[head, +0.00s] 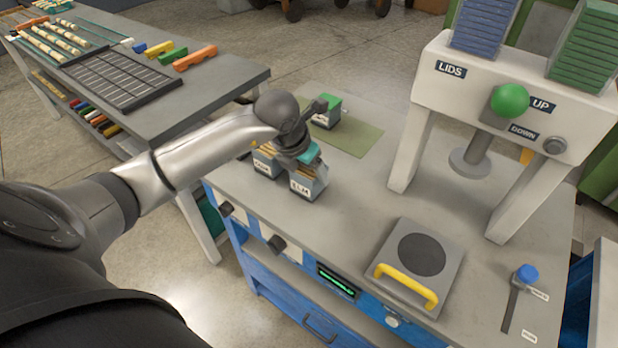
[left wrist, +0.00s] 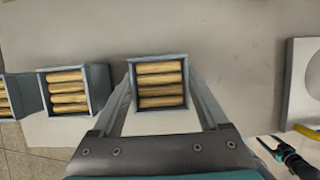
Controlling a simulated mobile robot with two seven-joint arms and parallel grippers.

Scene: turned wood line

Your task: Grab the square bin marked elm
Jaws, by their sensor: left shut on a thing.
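The square bin marked ELM (head: 304,187) stands on the grey bench near its front left edge, a grey box with its label facing front. In the left wrist view the bin (left wrist: 187,84) is open-topped and holds several turned wooden rods. My left gripper (head: 306,166) is over it from above, its two fingers shut on opposite sides of the bin. The gripper hides part of the bin's top in the head view. I cannot tell whether the bin touches the bench.
A similar bin (head: 265,163) of rods stands close to its left, and a third shows at the left wrist view's edge (left wrist: 5,98). A green-topped box (head: 327,112) sits behind on a green mat (head: 362,138). The lid press (head: 400,150) and a yellow-handled plate (head: 450,262) stand right.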

